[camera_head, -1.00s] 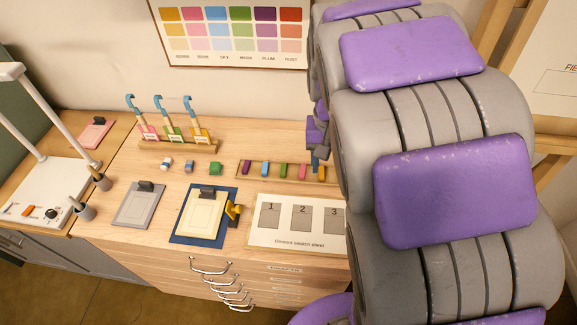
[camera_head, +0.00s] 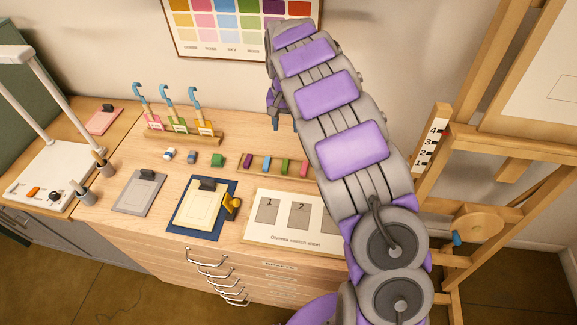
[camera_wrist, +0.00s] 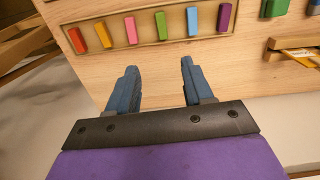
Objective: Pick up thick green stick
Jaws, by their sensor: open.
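A short, thick dark-green piece (camera_head: 217,160) lies on the table left of the row of sticks. It also shows at the top right edge of the wrist view (camera_wrist: 275,8), partly cut off. A slimmer green stick (camera_head: 285,167) lies in the row, and in the wrist view (camera_wrist: 161,26) it lies just beyond my fingertips. My gripper (camera_wrist: 158,66) is open and empty, apart from the sticks. In the head view, my arm hides most of the gripper.
The row holds purple (camera_wrist: 224,17), blue (camera_wrist: 192,21), pink (camera_wrist: 130,30), yellow (camera_wrist: 103,34) and orange-red (camera_wrist: 76,40) sticks. A rack (camera_head: 180,135) with blue hooks stands behind the dark-green piece. A swatch sheet (camera_head: 290,238) and clipboards lie in front.

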